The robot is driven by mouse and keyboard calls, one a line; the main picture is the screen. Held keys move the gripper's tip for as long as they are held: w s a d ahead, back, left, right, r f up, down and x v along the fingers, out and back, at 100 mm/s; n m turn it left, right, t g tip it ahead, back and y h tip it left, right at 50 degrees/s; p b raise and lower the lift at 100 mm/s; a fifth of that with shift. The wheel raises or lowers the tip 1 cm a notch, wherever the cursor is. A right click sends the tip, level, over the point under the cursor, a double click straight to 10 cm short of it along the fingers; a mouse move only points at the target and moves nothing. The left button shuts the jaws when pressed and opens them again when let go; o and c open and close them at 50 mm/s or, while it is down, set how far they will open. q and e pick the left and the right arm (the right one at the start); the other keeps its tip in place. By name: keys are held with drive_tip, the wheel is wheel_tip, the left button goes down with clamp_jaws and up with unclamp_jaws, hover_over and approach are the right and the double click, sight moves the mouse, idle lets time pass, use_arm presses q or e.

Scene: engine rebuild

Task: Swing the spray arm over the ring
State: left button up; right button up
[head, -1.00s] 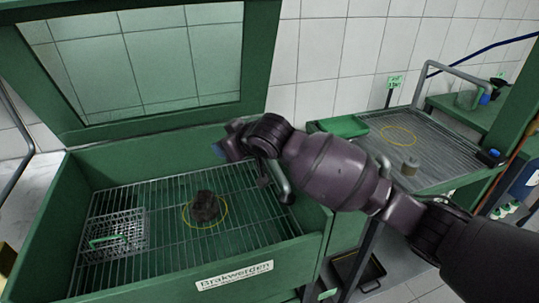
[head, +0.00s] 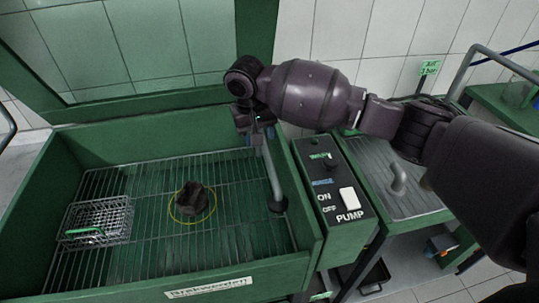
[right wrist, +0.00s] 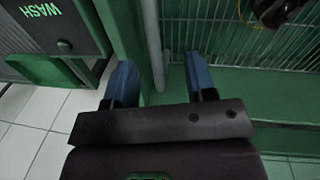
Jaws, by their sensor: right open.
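The yellow ring (head: 172,213) lies on the grating around a dark, lumpy part (head: 192,196), left of the pipe. My right gripper (head: 256,141) points down beside the upper part of the pipe. In the right wrist view its blue fingers (right wrist: 161,82) are open, and the grey pipe (right wrist: 153,40) shows between them. Whether they touch it I cannot tell. My left gripper is not in view.
A wire basket (head: 98,217) with a green handle sits left in the basin. A control box (head: 338,215) marked WASH, with a white PUMP switch (head: 348,198), stands just right of the basin wall. A ridged draining tray (head: 385,172) lies beyond it.

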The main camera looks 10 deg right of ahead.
sight(270, 166)
drive_tip(key=shift+m+g+h, duration=0.3)
drive_tip(key=shift+m, duration=0.3)
drive_tip(key=f, duration=0.3)
drive_tip(key=s+d+f+b, duration=0.1)
drive_tip(key=f, duration=0.1)
drive_tip(key=d+f, duration=0.1)
drive_tip(key=f, duration=0.2)
drive_tip(key=shift+s+d+f, duration=0.15)
drive_tip(key=shift+d+f, duration=0.05)
drive_tip(key=shift+f, duration=0.1)
drive_tip(key=shift+d+f+b, duration=0.15)
drive_tip(key=shift+f+b, duration=0.25)
drive_tip(key=shift+f, duration=0.45)
drive_tip(key=c, duration=0.8)
clamp_jaws()
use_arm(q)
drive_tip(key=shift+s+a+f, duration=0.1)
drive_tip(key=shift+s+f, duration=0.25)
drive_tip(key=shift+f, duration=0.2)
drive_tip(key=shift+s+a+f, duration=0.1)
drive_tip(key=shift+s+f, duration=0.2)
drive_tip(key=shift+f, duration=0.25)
